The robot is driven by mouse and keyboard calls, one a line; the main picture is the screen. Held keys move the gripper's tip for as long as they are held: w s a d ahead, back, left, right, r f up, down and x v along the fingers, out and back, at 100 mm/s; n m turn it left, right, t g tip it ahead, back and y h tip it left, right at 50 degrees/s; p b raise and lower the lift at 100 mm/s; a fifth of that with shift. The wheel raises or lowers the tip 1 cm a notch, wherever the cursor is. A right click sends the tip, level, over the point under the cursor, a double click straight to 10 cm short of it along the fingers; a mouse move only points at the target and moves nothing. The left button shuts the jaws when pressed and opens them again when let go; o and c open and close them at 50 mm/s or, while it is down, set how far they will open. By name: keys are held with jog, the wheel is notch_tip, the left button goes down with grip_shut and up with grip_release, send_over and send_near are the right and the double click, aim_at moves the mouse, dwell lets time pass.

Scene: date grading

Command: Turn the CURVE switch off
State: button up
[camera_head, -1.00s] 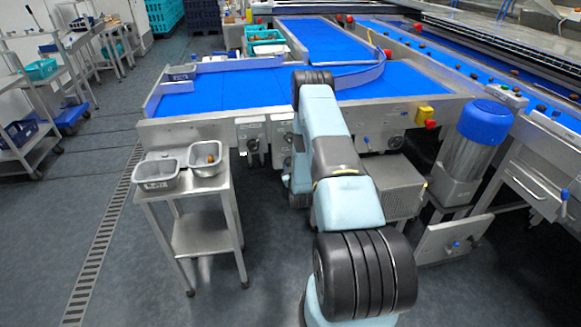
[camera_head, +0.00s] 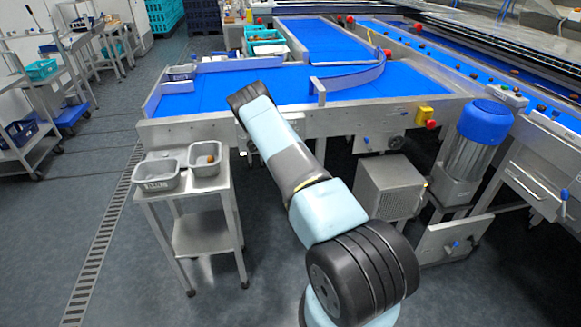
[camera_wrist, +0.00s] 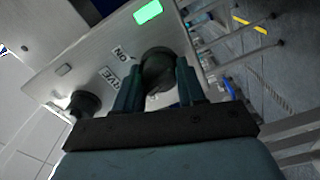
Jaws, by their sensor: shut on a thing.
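In the wrist view a black rotary switch knob (camera_wrist: 157,66) stands on a pale metal panel (camera_wrist: 65,62). My gripper (camera_wrist: 160,88) has one finger on each side of this knob and is shut on it. The word ON is printed beside the knob. A second label is partly covered by a finger, so I cannot read it fully. A green lamp (camera_wrist: 147,12) glows on the panel near the knob. In the head view my arm covers the gripper and the switch.
A second black knob (camera_wrist: 84,103) is close by on the panel. In the head view a steel stand (camera_head: 212,185) with two grey tubs (camera_head: 158,184) is left of my arm. The blue belt (camera_head: 215,92) lies behind it. A red button (camera_head: 431,124) is at right.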

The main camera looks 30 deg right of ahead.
jog(key=n, duration=0.5)
jog(key=shift+a+f+n, duration=0.25)
jog(key=shift+n, duration=0.15)
jog(key=shift+s, duration=0.1)
dwell(0.3)
jog(key=o, duration=1.1)
jog(key=shift+d+r, duration=0.1)
jog(key=shift+d, duration=0.05)
jog(key=shift+c, duration=0.2)
jog(key=v, duration=1.3)
jog(key=shift+s, duration=0.3)
